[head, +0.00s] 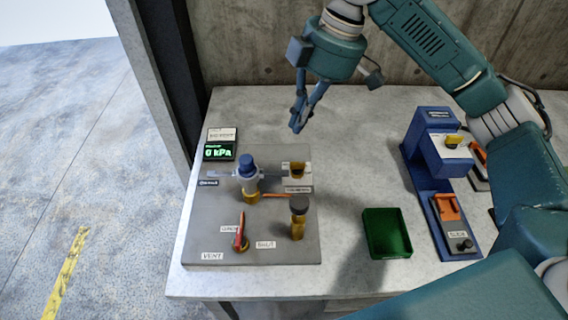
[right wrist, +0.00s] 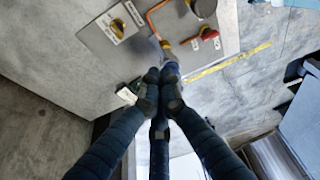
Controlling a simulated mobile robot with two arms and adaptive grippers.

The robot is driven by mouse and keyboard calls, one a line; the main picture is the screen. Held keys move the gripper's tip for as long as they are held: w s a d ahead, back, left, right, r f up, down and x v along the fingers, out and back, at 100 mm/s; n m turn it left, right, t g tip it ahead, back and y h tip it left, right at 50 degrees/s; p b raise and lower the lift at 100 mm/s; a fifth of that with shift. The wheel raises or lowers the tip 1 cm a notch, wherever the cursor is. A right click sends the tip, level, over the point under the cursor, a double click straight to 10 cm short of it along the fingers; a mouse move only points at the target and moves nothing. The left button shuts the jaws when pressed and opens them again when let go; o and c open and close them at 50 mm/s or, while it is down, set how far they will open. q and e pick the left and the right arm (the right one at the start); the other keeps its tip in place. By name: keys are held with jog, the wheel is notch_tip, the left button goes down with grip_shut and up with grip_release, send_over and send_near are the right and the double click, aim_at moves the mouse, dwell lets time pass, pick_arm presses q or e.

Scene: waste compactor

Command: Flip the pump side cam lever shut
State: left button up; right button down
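A coupling with a blue cap (head: 247,164) stands on the grey panel (head: 205,235). A thin grey lever (head: 218,174) sticks out from its left side, and a similar grey piece (head: 273,176) sticks out to the right, toward a yellow knob. I cannot tell which label marks the pump side. My right gripper (head: 297,126) hangs above and behind the panel, apart from the coupling, with its fingertips together and nothing seen between them. In the right wrist view its fingers (right wrist: 160,76) also meet and hide much of the coupling. My left gripper is out of view.
A green kPa display (head: 219,151) stands behind. A green tray (head: 387,232) and blue machine (head: 440,160) are to the right.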

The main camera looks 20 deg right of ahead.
jog(key=p, duration=0.3)
send_near(281, 174)
jog(key=x, duration=0.5)
jog(key=shift+w+a+f, duration=0.1)
jog(key=shift+a+f, duration=0.1)
jog(key=shift+f, duration=0.55)
